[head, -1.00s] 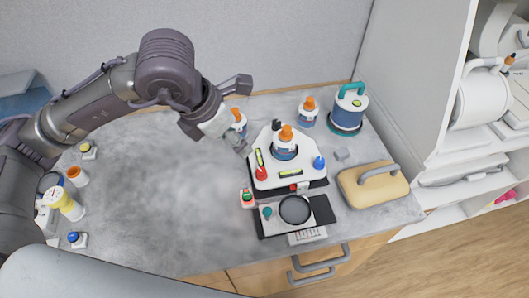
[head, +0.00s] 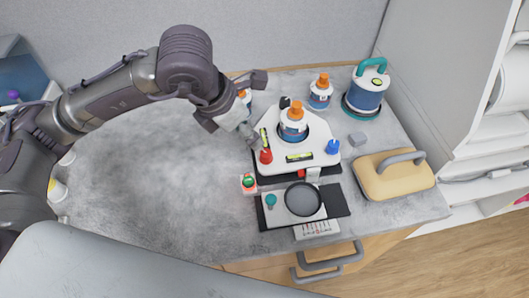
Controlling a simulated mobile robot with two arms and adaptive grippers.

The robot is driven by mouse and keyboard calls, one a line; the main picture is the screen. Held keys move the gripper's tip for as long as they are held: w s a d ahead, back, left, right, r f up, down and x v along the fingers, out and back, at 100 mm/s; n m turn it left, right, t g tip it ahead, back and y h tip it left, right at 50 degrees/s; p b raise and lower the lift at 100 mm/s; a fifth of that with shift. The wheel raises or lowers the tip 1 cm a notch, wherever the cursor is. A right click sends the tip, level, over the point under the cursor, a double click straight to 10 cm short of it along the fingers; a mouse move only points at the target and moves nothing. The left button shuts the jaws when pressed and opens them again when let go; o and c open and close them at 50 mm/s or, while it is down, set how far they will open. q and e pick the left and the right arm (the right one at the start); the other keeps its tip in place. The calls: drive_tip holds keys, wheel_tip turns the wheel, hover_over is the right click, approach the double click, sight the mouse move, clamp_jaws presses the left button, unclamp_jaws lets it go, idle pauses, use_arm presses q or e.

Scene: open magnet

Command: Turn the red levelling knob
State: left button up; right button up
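The red levelling knob (head: 266,156) stands at the front left corner of a white levelling plate (head: 318,148). A blue knob (head: 333,146) is on the plate's right side and a black knob (head: 285,102) at its back. A blue and white bottle with an orange cap (head: 293,125) sits in the plate's middle. Two yellow-green bubble levels lie on the plate, one at the front (head: 299,157). My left gripper (head: 250,138) points down just behind and left of the red knob, apart from it. Its fingers are too small to tell open or shut. My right gripper is out of view.
A balance with a round dark pan (head: 303,199) lies in front of the plate. A small block with a green button (head: 249,182) is left of it. A tan handled case (head: 393,177) and a teal-handled canister (head: 367,87) stand right.

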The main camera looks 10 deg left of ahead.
sight(265, 152)
use_arm(q)
drive_tip(key=p+x, duration=0.2)
drive_tip(key=x, duration=1)
drive_tip(key=shift+f+p, duration=0.2)
drive_tip(key=shift+p, duration=0.1)
clamp_jaws()
drive_tip(key=shift+a+f+m+b, duration=0.15)
drive_tip(key=shift+m+b, duration=0.15)
drive_tip(key=shift+b, duration=0.45)
drive_tip(key=m+g+b, duration=0.1)
drive_tip(key=m+b, duration=0.2)
drive_tip(key=b, duration=0.1)
drive_tip(key=m+g+h+b, duration=0.1)
drive_tip(key=m+b, duration=0.2)
drive_tip(key=b, duration=0.2)
drive_tip(key=m+g+b, duration=0.1)
drive_tip(key=m+b, duration=0.2)
drive_tip(key=b, duration=0.1)
drive_tip(key=shift+w+m+g+b, duration=0.2)
drive_tip(key=shift+m+g+b, duration=0.1)
drive_tip(key=shift+m, duration=0.1)
drive_tip(key=shift+m+g+b, duration=0.5)
drive_tip(key=shift+m+b, duration=0.65)
drive_tip(key=shift+m, duration=0.25)
drive_tip(key=shift+r, duration=0.2)
